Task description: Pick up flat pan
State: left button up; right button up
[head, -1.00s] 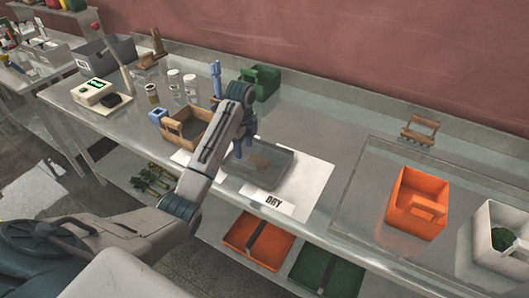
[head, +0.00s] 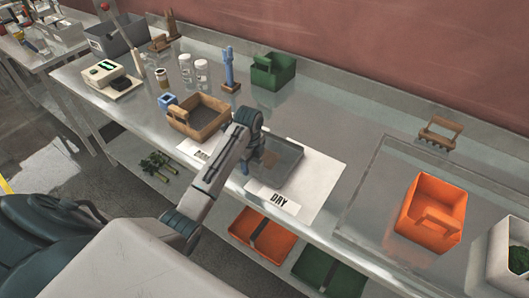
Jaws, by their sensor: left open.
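The flat pan (head: 287,165) is a shallow grey tray with a brownish patch inside. It lies on a white mat (head: 322,190), behind a label reading DRY (head: 273,200). My right gripper is out of view.
A tan wooden tray (head: 212,126) stands just left of my wrist. Jars (head: 186,69), a blue upright tool (head: 228,70) and a green caddy (head: 272,72) stand behind. An orange caddy (head: 432,215) is at right. Bench between pan and orange caddy is clear.

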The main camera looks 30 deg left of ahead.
pick_arm(q)
jog(key=shift+w+f, duration=0.15)
jog(key=shift+s, duration=0.2)
jog(key=shift+c, duration=1.1)
jog(key=shift+s+r, duration=0.25)
jog(key=shift+r, duration=0.05)
jog(key=c, duration=0.7)
grip_shut()
jog(key=shift+w, duration=0.15)
